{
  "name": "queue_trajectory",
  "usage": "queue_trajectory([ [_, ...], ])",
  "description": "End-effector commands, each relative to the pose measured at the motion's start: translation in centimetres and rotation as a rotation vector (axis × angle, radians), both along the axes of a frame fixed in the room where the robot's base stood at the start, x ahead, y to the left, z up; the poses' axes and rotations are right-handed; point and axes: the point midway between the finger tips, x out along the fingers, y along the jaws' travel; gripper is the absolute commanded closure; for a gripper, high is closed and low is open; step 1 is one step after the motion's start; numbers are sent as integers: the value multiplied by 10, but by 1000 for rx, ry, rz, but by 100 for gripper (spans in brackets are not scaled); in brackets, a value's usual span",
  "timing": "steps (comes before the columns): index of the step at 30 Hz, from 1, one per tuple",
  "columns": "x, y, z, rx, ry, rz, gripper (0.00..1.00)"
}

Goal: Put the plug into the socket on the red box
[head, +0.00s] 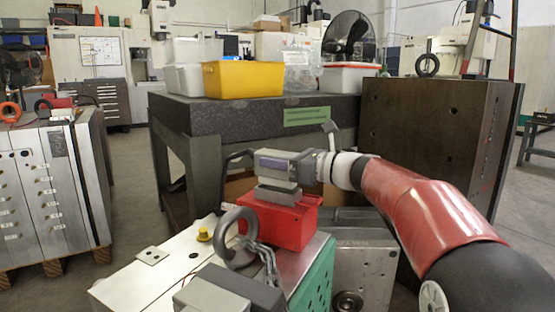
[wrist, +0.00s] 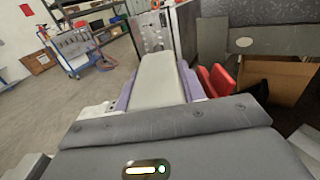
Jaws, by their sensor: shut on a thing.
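The red box (head: 292,222) sits on the metal mould blocks in the middle front of the head view; a red part of it shows right of my gripper in the wrist view (wrist: 222,80). My gripper (head: 271,164) is directly above the box, close to a grey block (head: 278,193) at its top. In the wrist view a pale grey piece (wrist: 158,82), which I take for the plug, lies between the purple sides of my gripper. Its front end and the socket are hidden. I cannot tell whether plug and socket touch.
An iron ring (head: 230,240) with a chain stands in front of the red box. A yellow knob (head: 203,234) is on the plate to the left. A dark table (head: 225,112) with a yellow bin (head: 243,80) is behind. A large dark steel block (head: 425,125) stands behind my arm.

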Motion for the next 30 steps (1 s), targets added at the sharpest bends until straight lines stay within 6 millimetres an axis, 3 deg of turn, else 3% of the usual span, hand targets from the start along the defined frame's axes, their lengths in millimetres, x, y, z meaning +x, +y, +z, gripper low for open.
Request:
queue_trajectory([
  [30, 0, 0, -13, 1, -2, 0, 96],
])
